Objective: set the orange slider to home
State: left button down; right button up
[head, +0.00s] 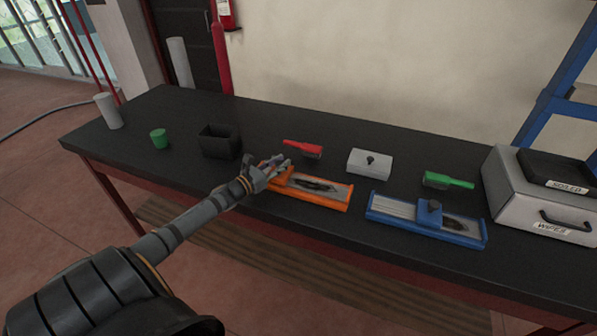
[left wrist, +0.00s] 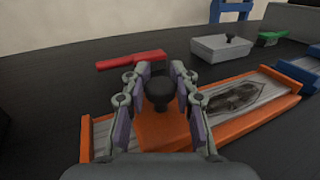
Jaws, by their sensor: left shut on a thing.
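The orange slider unit (head: 318,203) lies on the black table, a long orange frame around a grey track with a dark mark on its right part. In the left wrist view, its orange carriage (left wrist: 166,133) carries a black knob (left wrist: 160,92) and sits left of the dark mark (left wrist: 237,97). A short bare stretch of grey track shows left of the carriage. My left gripper (head: 274,164) is shut on the knob; its fingers (left wrist: 158,100) stand on either side of it. In the head view the gripper hides the unit's left end. My right gripper is out of view.
A blue slider unit (head: 470,235) lies to the right. Behind are a red brush (head: 302,147), a grey block with a knob (head: 369,165) and a green brush (head: 449,181). A black bin (head: 220,142) and green cup (head: 159,138) stand left, a grey case (head: 520,200) right.

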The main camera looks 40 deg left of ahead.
pick_arm(q)
jog(key=a, duration=0.2)
jog(key=s+a, duration=0.1)
jog(key=a, duration=0.2)
jog(key=shift+s+f, duration=0.1)
jog(key=shift+f, duration=0.05)
jog(key=shift+d, duration=0.15)
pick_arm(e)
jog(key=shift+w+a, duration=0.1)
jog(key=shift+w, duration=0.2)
pick_arm(q)
jog(key=c, duration=1.3)
grip_release()
jog(key=shift+c, duration=0.2)
jog(key=o, duration=0.3)
jog(key=shift+s+a, duration=0.15)
jog(key=shift+a, duration=0.1)
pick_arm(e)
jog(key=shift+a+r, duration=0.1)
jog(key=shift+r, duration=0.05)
